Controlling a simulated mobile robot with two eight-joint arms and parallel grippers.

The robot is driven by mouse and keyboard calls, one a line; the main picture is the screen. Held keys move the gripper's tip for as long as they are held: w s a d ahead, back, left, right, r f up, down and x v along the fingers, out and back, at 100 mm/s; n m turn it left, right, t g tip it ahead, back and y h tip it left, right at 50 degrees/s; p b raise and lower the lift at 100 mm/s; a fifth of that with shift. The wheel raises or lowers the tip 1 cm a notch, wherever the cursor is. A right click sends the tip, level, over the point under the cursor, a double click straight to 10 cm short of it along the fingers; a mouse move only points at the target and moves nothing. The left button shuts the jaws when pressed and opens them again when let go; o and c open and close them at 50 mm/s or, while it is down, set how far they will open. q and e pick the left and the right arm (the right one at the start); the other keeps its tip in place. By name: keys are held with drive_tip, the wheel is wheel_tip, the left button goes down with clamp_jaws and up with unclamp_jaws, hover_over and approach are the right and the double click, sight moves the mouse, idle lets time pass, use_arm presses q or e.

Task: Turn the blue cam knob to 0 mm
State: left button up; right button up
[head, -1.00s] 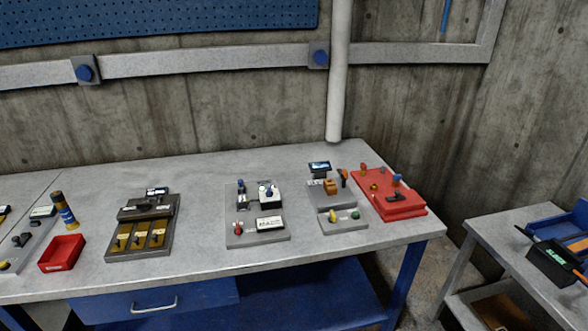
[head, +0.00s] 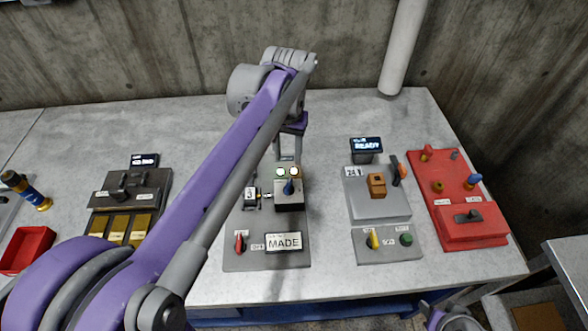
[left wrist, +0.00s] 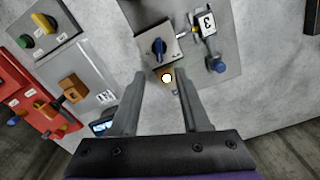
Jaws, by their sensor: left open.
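The blue cam knob (head: 289,187) sits on top of a small box with a pale top, on the grey panel (head: 235,262). It also shows in the left wrist view (left wrist: 158,46), where its pointer can be made out but no scale can be read. My left gripper (head: 288,152) is over the far edge of this panel, just behind the knob's box. In the left wrist view my left gripper (left wrist: 161,74) is open and empty, with the knob ahead of its fingertips and apart from them. My left forearm hides part of the panel's left side in the head view.
To the right stand a grey unit (head: 376,206) with a "READY" display and a red panel (head: 450,185). Bare tabletop lies between the panels.

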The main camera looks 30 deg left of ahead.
sight(288, 183)
use_arm(q)
drive_tip(key=f, duration=1)
drive_tip(key=shift+s+d+b, duration=0.1)
drive_tip(key=shift+s+b, duration=0.15)
drive_tip(key=shift+b, duration=0.05)
drive_tip(key=shift+c, duration=0.2)
clamp_jaws()
